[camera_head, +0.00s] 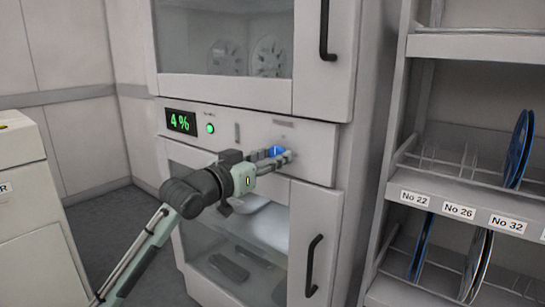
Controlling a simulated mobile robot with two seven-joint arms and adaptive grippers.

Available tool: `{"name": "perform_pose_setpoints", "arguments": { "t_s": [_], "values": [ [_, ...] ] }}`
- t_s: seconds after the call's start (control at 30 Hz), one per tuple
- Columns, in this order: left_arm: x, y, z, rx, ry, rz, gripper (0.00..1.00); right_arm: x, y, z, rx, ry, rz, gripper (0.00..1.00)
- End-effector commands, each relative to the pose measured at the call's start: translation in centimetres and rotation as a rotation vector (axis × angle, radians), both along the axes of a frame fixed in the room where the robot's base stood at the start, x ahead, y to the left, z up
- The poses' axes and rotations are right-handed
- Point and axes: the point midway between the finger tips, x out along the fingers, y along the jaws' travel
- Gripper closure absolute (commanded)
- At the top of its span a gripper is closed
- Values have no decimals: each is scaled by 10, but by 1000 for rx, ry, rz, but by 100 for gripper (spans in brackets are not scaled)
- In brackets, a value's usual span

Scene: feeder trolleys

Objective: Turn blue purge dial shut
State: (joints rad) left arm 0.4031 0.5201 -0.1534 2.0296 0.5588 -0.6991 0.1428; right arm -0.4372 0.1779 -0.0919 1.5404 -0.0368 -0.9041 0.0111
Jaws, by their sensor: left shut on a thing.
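The blue purge dial (277,150) sits on the front panel of the white cabinet (312,150). My left gripper (284,157) reaches it from the lower left and is shut on the dial; its fingers cover part of it. The dial's pointer position cannot be made out. A display (181,122) on the same panel reads 4 % in green. A green lamp (210,128) glows beside it. My right gripper is not in view.
Cabinet doors with dark handles are above (326,30) and below (313,265) the panel. A shelf rack (450,182) with blue-edged reels and number labels stands at right. A pale unit (20,200) stands at left.

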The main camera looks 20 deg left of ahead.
Motion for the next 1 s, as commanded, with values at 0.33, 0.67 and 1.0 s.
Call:
{"name": "perform_pose_setpoints", "arguments": {
  "t_s": [0.33, 0.67, 1.0],
  "values": [
    [0, 0, -1, -4, 5, -1, 64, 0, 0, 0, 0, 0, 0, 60],
    [0, 0, 0, -2, 2, -1, 44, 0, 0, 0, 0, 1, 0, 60],
    [-23, 9, -1, 1, 2, 1, 44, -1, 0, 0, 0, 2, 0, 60]
  ]
}}
